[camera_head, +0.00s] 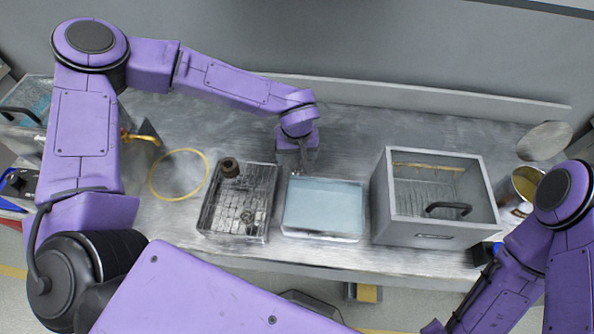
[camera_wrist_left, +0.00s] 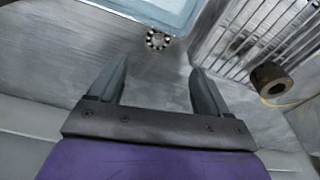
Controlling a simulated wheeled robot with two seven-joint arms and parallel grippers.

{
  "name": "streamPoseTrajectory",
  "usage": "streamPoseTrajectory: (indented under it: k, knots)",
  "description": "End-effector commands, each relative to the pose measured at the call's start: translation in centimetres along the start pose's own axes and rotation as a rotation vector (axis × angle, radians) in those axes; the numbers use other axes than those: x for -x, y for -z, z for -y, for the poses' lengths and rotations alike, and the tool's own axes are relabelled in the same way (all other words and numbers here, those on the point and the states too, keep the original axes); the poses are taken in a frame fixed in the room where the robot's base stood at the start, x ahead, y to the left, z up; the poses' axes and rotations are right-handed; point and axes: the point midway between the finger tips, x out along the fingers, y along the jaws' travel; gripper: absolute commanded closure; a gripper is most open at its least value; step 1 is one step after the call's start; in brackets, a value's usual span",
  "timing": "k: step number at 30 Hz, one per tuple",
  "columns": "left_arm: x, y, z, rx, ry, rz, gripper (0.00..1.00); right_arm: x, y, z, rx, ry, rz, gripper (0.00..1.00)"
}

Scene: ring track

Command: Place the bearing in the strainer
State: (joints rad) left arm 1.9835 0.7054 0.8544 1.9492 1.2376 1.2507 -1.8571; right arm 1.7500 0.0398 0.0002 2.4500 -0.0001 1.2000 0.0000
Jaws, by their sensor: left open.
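The bearing (camera_wrist_left: 158,40), a small ring with visible balls, lies on the metal bench just beyond my fingertips in the left wrist view. My left gripper (camera_wrist_left: 160,68) is open and empty, its two fingers pointing toward the bearing. In the head view my left gripper (camera_head: 297,160) is low over the bench behind the blue tray, and largely hides the bearing. My right gripper is not seen.
A slotted metal tray (camera_head: 205,215) with a brown ring (camera_head: 229,167) stands left of the tray of blue liquid (camera_head: 325,237). A yellow hoop (camera_head: 152,181) lies farther left. A round container (camera_head: 527,183) stands at the far right. The bench behind the trays is clear.

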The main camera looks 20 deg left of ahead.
Motion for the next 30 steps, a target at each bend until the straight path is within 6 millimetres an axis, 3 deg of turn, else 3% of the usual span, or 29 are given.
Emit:
streamPoseTrajectory:
  k: [3, 8, 15, 23, 24, 30]
  knots:
    - [-2.3, -0.1, 0.0, 0.002, 0.002, 0.004, 0.22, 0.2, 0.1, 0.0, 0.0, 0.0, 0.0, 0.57]
    - [-4.2, -0.2, -0.1, 0.003, 0.002, 0.004, 0.22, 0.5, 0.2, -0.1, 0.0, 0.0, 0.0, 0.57]
    - [-8.3, -0.7, -0.3, 0.004, 0.002, 0.004, 0.22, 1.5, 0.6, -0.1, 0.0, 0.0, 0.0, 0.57]
    - [-9.1, -0.7, -0.4, 0.004, -0.001, 0.002, 0.22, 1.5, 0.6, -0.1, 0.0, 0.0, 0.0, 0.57]
    - [-9.1, -0.7, -0.3, 0.004, -0.001, 0.002, 0.25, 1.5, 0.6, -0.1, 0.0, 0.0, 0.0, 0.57]
    - [-9.0, -0.7, -0.3, 0.004, 0.0, 0.002, 0.87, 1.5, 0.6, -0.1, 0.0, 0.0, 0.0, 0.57]
